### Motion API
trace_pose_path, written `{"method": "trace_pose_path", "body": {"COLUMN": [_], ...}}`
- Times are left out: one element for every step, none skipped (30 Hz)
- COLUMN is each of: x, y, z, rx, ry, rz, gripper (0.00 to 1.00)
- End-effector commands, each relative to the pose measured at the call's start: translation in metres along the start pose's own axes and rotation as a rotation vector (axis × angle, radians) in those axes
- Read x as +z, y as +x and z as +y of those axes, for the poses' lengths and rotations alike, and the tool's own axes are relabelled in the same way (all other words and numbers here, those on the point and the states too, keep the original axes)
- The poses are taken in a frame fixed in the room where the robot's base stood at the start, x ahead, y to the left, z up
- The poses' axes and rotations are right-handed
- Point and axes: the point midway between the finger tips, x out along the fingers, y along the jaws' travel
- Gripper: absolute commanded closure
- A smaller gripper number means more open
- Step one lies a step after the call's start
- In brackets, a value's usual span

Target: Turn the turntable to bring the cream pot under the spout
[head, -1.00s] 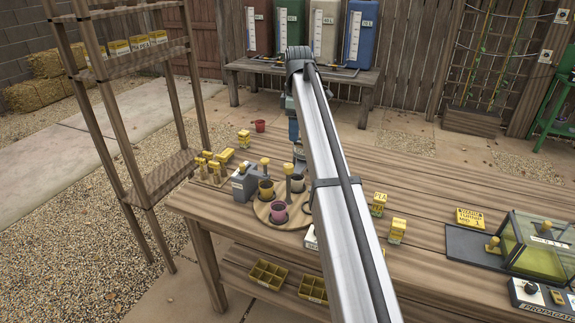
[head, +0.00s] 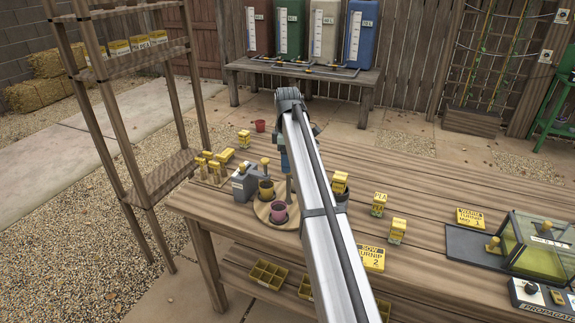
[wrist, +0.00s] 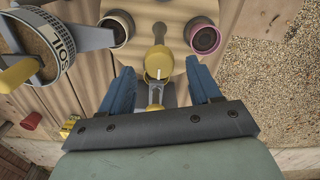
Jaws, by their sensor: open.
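The round wooden turntable (head: 262,213) stands near the bench's left end; my arm hides its right side. It carries a yellowish-tan pot (head: 266,189) and a pink pot (head: 279,212). In the wrist view the tan pot (wrist: 117,27) is beside the grey arm (wrist: 90,38) of the soil hopper (wrist: 62,72); I cannot tell if its spout is over the pot. The pink pot (wrist: 205,38) is farther right. No other cream pot shows. My gripper (wrist: 160,82) is open, its blue fingers either side of the turntable's yellow knob (wrist: 158,62), with gaps visible.
The grey hopper body (head: 243,184) stands left of the turntable, with yellow-topped pegs (head: 208,165) beyond. Seed packets (head: 379,204) and a turnip sign (head: 371,258) lie right of my arm. A glazed propagator (head: 540,245) is at far right.

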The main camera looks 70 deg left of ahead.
Motion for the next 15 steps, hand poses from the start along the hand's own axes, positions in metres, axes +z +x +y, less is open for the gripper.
{"method": "trace_pose_path", "body": {"x": [0.0,0.0,0.0,0.0,0.0,0.0,0.0,0.0,0.0,0.0,0.0,0.0,0.0,0.0,0.0], "y": [0.006,0.009,0.012,0.014,0.016,0.018,0.019,0.02,0.021,0.021,0.021,0.021,0.021,0.021,0.021], "z": [-0.001,-0.001,-0.001,0.0,0.0,0.0,0.0,0.0,0.0,0.0,0.0,0.0,0.0,0.0,0.0], "rx": [-0.001,-0.001,-0.001,-0.001,0.0,0.0,0.0,0.0,0.001,0.001,0.001,0.001,0.001,0.001,0.001], "ry": [0.0,0.0,0.0,0.0,0.0,0.0,0.0,0.0,0.0,0.0,0.0,0.0,0.0,0.0,0.0], "rz": [0.0,0.0,0.0,0.0,0.0,0.0,0.0,0.0,0.0,0.0,0.0,0.0,0.0,0.0,0.0], "gripper": [0.37,0.37,0.37,0.37,0.37,0.37,0.37,0.37,0.37,0.37,0.37,0.37,0.37,0.37,0.37]}}
